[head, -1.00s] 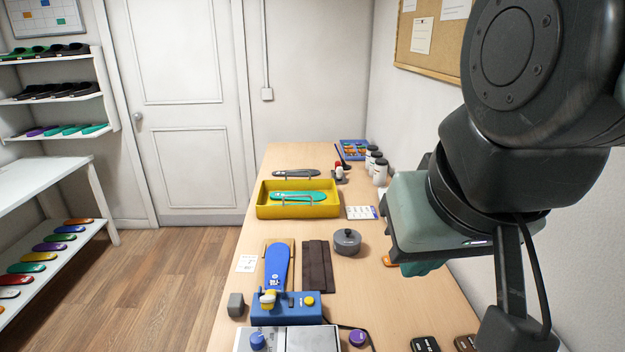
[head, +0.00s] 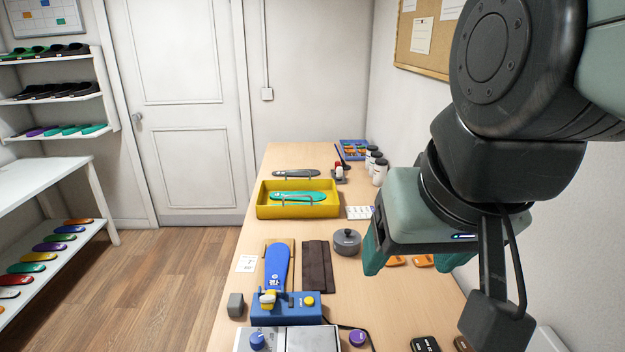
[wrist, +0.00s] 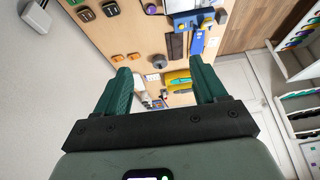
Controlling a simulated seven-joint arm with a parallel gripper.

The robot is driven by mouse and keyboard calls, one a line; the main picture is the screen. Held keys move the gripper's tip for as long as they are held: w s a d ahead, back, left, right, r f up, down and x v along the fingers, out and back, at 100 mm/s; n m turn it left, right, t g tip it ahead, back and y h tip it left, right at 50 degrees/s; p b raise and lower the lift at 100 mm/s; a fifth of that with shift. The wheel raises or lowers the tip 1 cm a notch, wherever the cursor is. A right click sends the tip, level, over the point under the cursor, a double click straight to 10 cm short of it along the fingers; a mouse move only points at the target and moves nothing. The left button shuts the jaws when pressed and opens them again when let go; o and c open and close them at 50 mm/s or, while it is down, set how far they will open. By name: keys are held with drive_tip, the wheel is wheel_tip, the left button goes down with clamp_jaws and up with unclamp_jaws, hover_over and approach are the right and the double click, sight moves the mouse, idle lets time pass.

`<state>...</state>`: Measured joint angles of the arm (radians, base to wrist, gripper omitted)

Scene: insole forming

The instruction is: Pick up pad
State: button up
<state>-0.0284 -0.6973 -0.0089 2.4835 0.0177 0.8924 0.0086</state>
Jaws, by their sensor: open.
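Two small orange pads, a left one (head: 396,261) and a right one (head: 423,261), lie on the table's right side. They also show in the wrist view, one (wrist: 118,58) beside the other (wrist: 134,56). Two dark pads, one black (head: 425,344) and one brown (head: 463,343), lie nearer the front. I cannot tell which one the task means. My gripper (head: 414,264) is open and empty, raised above the table's right side, with green fingers. In the wrist view my gripper (wrist: 158,68) shows nothing between its fingertips but distant table items.
A yellow tray (head: 298,212) holds a green insole. A grey round pot (head: 347,241), a brown strip (head: 317,266) and a blue press with a blue insole (head: 277,266) stand left of my gripper. White bottles (head: 380,172) stand farther back. A wall borders the right side.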

drive_tip(key=w+d+f+m+g+y, duration=0.1)
drive_tip(key=w+f+m+g+y, duration=0.15)
drive_tip(key=w+f+m, duration=0.65)
drive_tip(key=w+d+f+m+g+y, duration=0.1)
drive_tip(key=w+f+m+g, duration=0.35)
drive_tip(key=f, duration=0.85)
drive_tip(key=f+m, duration=0.1)
drive_tip(key=f, duration=0.9)
drive_tip(key=f+m, duration=0.1)
drive_tip(key=f, duration=0.4)
drive_tip(key=shift+w+d+f+m+t+y, duration=0.25)
drive_tip(key=shift+d+f+m+t+y, duration=0.1)
drive_tip(key=shift+f+t, duration=0.05)
drive_tip(key=shift+w+x, duration=0.2)
drive_tip(key=shift+x, duration=1.3)
drive_tip(key=shift+w+x, duration=0.15)
drive_tip(key=shift+x, duration=1.35)
drive_tip(key=shift+d, duration=0.2)
drive_tip(key=c, duration=1.1)
